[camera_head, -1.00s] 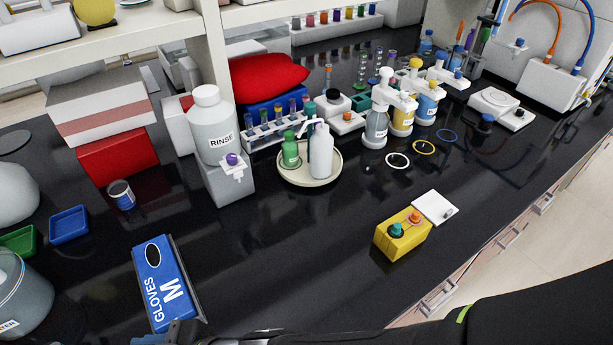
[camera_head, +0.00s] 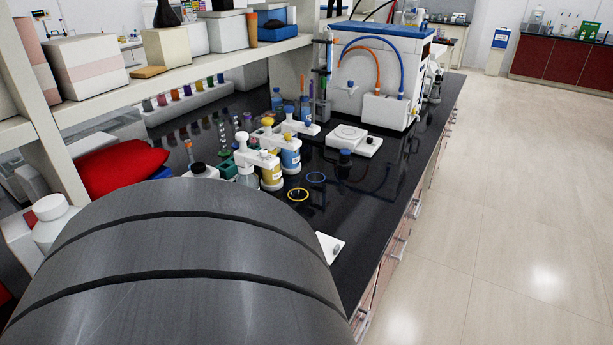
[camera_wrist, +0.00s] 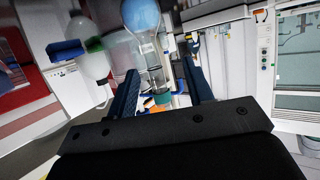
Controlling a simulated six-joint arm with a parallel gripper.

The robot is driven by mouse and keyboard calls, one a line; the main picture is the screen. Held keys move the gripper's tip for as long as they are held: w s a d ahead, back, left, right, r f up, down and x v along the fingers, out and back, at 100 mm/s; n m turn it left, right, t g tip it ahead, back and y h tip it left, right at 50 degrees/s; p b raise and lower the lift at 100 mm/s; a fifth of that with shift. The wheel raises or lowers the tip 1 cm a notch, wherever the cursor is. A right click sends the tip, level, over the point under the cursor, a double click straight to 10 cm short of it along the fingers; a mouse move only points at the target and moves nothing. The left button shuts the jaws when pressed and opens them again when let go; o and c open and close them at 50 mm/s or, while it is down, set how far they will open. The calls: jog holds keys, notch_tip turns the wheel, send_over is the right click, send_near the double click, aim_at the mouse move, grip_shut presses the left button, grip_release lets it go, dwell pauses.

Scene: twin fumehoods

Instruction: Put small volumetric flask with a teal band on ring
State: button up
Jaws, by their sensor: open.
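My gripper (camera_wrist: 160,68) shows in the wrist view with its two dark blue fingers apart. A clear glass vessel with blue in its round part (camera_wrist: 141,15) shows beyond and between the fingers; I cannot tell whether it stands within their reach. In the head view, a yellow ring (camera_head: 298,194) and a blue ring (camera_head: 316,177) lie flat on the black bench, both apparently empty. My dark arm fills the lower left and hides the bench there. My gripper is not visible in the head view.
Wash bottles with yellow (camera_head: 270,172) and blue (camera_head: 290,153) parts stand left of the rings. A white balance-like device (camera_head: 347,140) stands behind them. A white plate (camera_head: 329,246) lies near the front edge. Black bench right of the rings is mostly clear.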

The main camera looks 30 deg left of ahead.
jog(key=shift+w+a+x, duration=0.1)
jog(key=shift+a+x, duration=0.05)
jog(key=shift+x, duration=1.25)
jog(key=shift+w+a+x, duration=0.1)
jog(key=shift+a+x, duration=0.05)
jog(key=shift+x, duration=1.2)
grip_shut()
